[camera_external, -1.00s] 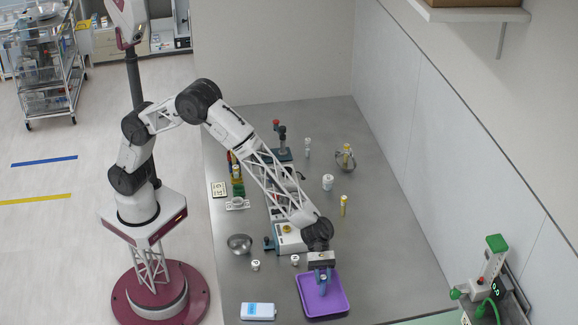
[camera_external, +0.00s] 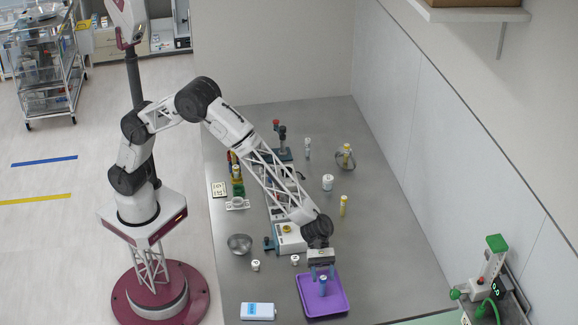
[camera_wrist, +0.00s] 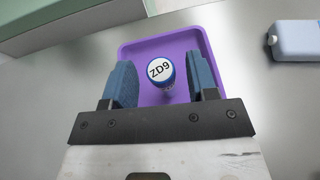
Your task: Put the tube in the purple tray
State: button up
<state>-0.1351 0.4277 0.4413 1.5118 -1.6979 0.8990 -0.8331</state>
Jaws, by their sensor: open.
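The purple tray (camera_external: 336,290) lies on the grey table near its front, below my gripper; its rim also shows in the wrist view (camera_wrist: 150,45). A tube (camera_external: 323,284) with a blue-rimmed white cap stands in the tray. In the wrist view the cap of the tube (camera_wrist: 161,70) reads "ZD9", and the tube looks upright. My gripper (camera_external: 321,274) is just above the tray. In the wrist view its blue fingers (camera_wrist: 163,88) are open, one on each side of the tube, with gaps between them and the cap.
A blue-and-white box (camera_external: 258,311) lies left of the tray. Small white-capped jars (camera_external: 295,260), a metal bowl (camera_external: 240,243) and a white device (camera_external: 290,238) stand behind it. The table right of the tray is clear.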

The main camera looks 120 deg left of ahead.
jog(key=v, duration=1.1)
dwell(0.6)
jog(key=s+d+r+m+g+y, duration=0.15)
jog(key=s+d+r+m, duration=0.35)
jog(key=s, duration=0.5)
jog(key=s+d+r+m+g, duration=0.2)
jog(key=s+r+m, duration=0.3)
jog(key=s, duration=0.4)
jog(key=s+d+r+m+g+y, duration=0.1)
jog(key=s+d+r+m+g, duration=0.2)
jog(key=s+r, duration=0.55)
jog(key=s+a+f+m+y, duration=0.1)
jog(key=s+m+y, duration=0.6)
jog(key=s, duration=2.8)
jog(key=a+m, duration=0.1)
jog(key=m, duration=0.5)
jog(key=shift+s+a+f+y, duration=0.15)
jog(key=shift+s+a+y, duration=0.05)
jog(key=shift+s+y, duration=0.15)
